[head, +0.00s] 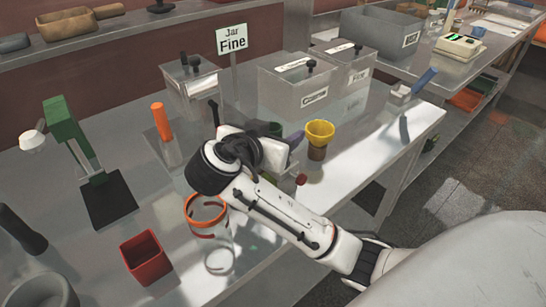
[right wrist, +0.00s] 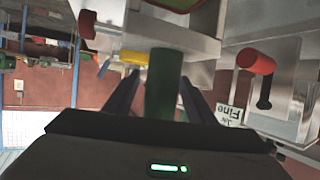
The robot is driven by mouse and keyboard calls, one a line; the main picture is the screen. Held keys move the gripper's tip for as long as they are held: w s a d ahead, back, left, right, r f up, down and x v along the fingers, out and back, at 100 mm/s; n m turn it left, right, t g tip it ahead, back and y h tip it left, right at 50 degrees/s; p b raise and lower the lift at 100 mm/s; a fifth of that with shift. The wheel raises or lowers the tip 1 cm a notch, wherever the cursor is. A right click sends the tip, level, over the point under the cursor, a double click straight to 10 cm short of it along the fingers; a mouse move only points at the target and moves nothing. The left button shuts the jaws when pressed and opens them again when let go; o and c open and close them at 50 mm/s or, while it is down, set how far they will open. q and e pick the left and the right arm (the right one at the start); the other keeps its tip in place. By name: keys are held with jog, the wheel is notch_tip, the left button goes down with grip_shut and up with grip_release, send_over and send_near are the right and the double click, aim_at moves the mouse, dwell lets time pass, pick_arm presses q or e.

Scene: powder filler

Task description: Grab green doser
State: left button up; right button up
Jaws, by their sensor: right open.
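The green doser's upright green handle (right wrist: 163,85) stands between the two fingers of my right gripper (right wrist: 160,88) in the right wrist view. The fingers are apart, with a gap visible on each side of the handle. In the head view, my right gripper (head: 286,142) is over the middle of the table, and a small dark green part (head: 273,130) shows behind it. My wrist and arm hide most of the doser there. My left gripper is not in view.
A yellow funnel on a brown jar (head: 320,133) stands just right of the gripper. An orange-handled doser (head: 161,120) stands to the left. Clear bins (head: 300,93) are behind. An orange-rimmed clear jar (head: 205,235) and red cup (head: 146,258) stand in front.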

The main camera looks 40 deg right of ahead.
grip_shut()
